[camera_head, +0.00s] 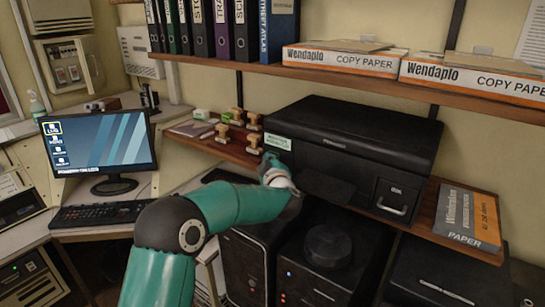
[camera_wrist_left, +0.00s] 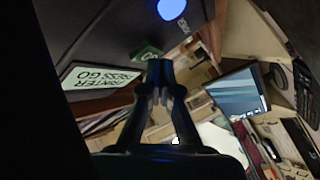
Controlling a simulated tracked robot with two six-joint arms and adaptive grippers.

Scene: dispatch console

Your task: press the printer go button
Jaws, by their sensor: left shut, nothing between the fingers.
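The black printer (camera_head: 345,145) stands on the lower wooden shelf. A pale green label (camera_head: 278,141) is on its front left. In the left wrist view the label (camera_wrist_left: 100,77) reads upside down as printer, press go. A small green block with a white mark (camera_wrist_left: 147,50) shows at the printer's edge beside the label; I cannot tell if it is the go button. My left gripper (camera_head: 270,160) is just in front of the printer's left end, below the label. Its fingertips (camera_wrist_left: 160,66) are shut and empty, close to the green block in the picture; contact cannot be told. My right gripper is out of view.
A lit blue oval (camera_wrist_left: 172,8) shows on a dark surface. Several wooden-handled stamps (camera_head: 254,130) stand left of the printer. A paper box (camera_head: 468,215) lies to its right. The upper shelf (camera_head: 400,95) overhangs the printer. A monitor (camera_head: 98,145) stands on the left desk.

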